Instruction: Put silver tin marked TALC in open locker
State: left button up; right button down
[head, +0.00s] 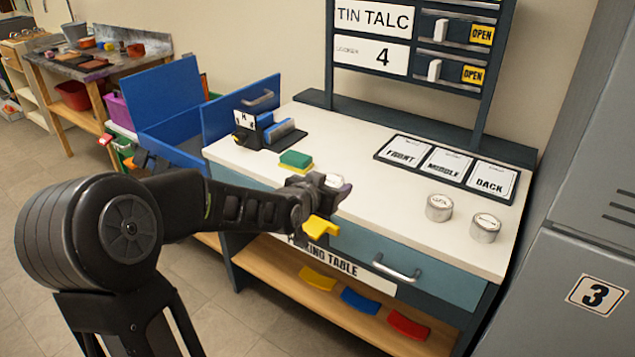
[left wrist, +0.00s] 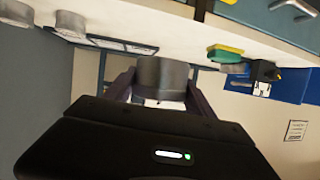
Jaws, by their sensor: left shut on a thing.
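My left gripper (head: 335,189) is above the front part of the white worktop. It is shut on a silver tin, which shows in the left wrist view (left wrist: 163,76) between the two fingers. In the head view only the pale top of this tin (head: 333,181) shows, and its label is not readable. Two other silver tins (head: 439,207) (head: 486,228) stand upright on the worktop to the right, with labels too small to read. A grey locker door numbered 3 (head: 595,295) is at the right edge. No open locker is in view. My right gripper is not in view.
A board (head: 373,35) above the worktop (head: 350,135) reads TIN TALC and LOCKER 4. A mat (head: 447,167) with labelled cards lies at the back. A drawer handle (head: 397,270) sticks out in front.

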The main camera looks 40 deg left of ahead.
pick_arm(q)
jog(key=d+f+m+h+p, duration=0.1)
jog(key=d+f, duration=0.4)
jog(key=d, duration=0.5)
jog(key=d+f+m+h+p, duration=0.1)
jog(key=d+f+p, duration=0.2)
jog(key=d+f, duration=0.3)
jog(key=d, duration=0.5)
jog(key=shift+h, duration=0.3)
jog(key=shift+w, duration=0.15)
